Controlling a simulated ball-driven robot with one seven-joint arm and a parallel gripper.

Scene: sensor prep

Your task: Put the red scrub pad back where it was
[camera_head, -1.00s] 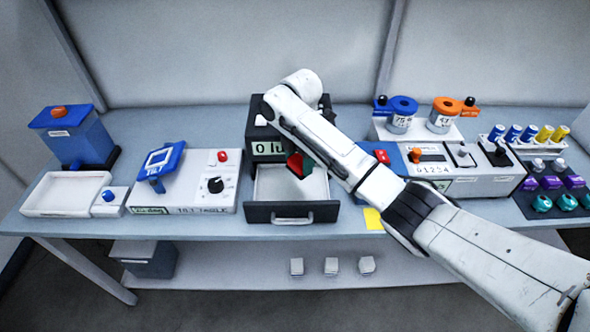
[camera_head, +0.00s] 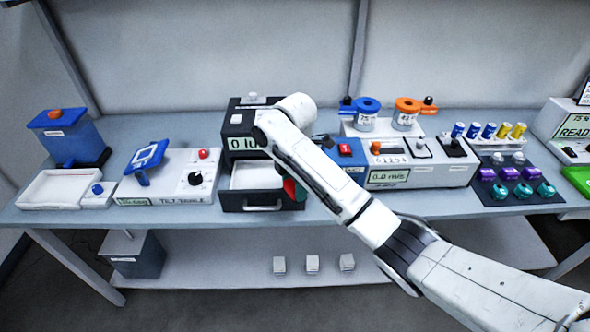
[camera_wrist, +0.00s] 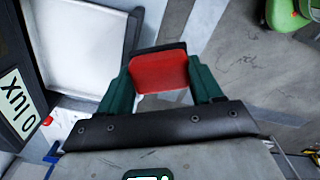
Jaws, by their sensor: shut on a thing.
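The red scrub pad (camera_wrist: 158,72) is held between the green fingers of my gripper (camera_wrist: 160,84) in the wrist view. In the head view my gripper (camera_head: 291,188) is mostly hidden behind my arm, with a bit of red and green showing at the right side of the open drawer. The white-lined drawer (camera_head: 258,175) stands pulled out of a dark box with a "0 lux" display (camera_head: 243,144). In the wrist view the drawer (camera_wrist: 80,40) lies left of the pad, and the pad is apart from it.
A tilt table (camera_head: 165,180) stands left of the drawer. Blue and orange jars (camera_head: 366,115) stand behind that. Small grey blocks (camera_head: 312,263) lie on the lower shelf. Bare floor shows in front of the bench.

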